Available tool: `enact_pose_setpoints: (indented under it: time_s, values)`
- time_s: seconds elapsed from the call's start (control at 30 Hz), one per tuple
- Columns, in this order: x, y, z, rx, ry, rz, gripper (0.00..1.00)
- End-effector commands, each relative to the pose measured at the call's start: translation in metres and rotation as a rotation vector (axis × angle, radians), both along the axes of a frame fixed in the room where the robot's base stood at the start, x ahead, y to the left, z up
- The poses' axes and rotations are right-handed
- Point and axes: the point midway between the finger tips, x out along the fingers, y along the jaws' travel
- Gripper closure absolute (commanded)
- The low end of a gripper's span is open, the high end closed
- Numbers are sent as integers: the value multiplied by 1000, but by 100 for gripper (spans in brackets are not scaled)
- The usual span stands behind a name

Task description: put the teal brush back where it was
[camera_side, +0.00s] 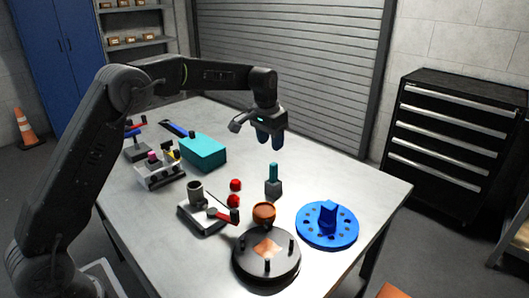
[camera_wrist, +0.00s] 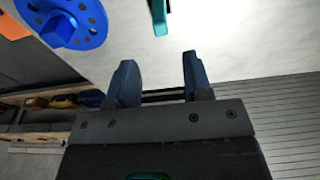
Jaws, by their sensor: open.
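The teal brush (camera_side: 273,175) stands upright on the metal table, its teal handle up and a dark grey block at its foot. In the wrist view, part of the brush (camera_wrist: 160,18) shows at the top edge, beyond the fingertips and cut off by the frame. My gripper (camera_side: 270,142) hangs above the brush with its two blue fingers pointing down, clear of the handle. In the wrist view the fingers (camera_wrist: 157,65) are apart with nothing between them.
A blue holed disc (camera_side: 327,239) lies right of the brush, also in the wrist view (camera_wrist: 84,28). A black round fixture (camera_side: 266,272) with an orange-brown cup (camera_side: 264,212) is in front. Red balls (camera_side: 235,185), a grey fixture (camera_side: 205,218) and a teal box (camera_side: 204,155) are left.

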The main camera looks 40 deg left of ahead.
Motion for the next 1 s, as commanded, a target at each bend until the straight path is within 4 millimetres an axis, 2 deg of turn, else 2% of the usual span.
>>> enact_pose_setpoints:
  time_s: [0.2, 0.27, 0.37, 0.5, 0.7, 0.83, 1.0]
  values:
    - [-3, -1, 7, 0, -3, 0, 54]
    - [-9, -3, 15, 1, -12, -1, 54]
    - [-30, -11, 38, 4, -39, 0, 54]
    - [-80, -25, 76, 9, -89, -1, 54]
    - [-166, -44, 107, 11, -165, 0, 54]
    - [-224, -54, 112, 10, -217, 0, 54]
    - [-295, -63, 98, 7, -280, -1, 54]
